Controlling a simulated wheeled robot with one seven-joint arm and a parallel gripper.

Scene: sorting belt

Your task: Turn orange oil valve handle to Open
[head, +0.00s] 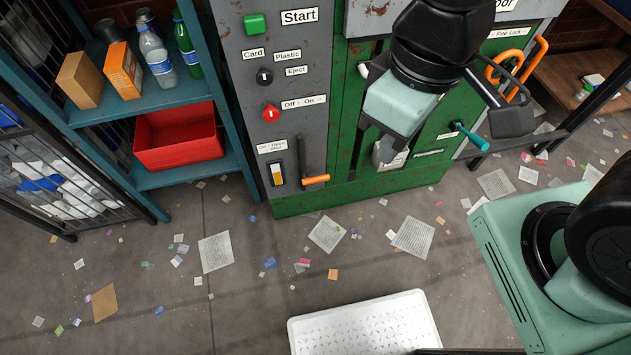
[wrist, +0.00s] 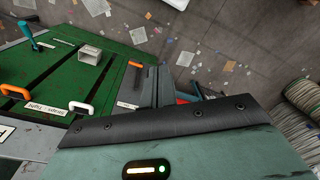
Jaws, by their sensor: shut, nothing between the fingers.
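The oil valve handle (head: 316,179) is a dark lever with an orange grip, low on the grey control panel (head: 237,75). Its shaft hangs down and the grip points right. An Oil label (head: 271,147) and a gauge with a yellow-orange level (head: 278,175) are to its left. An orange grip that looks like the same handle (wrist: 135,64) shows in the wrist view. My gripper (head: 376,133) is up and right of the handle in the picture, in front of the green machine, apart from the handle and empty.
A blue shelf (head: 165,100) with a red bin (head: 178,140) stands left. Papers litter the floor; a white step (head: 365,325) lies in front.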

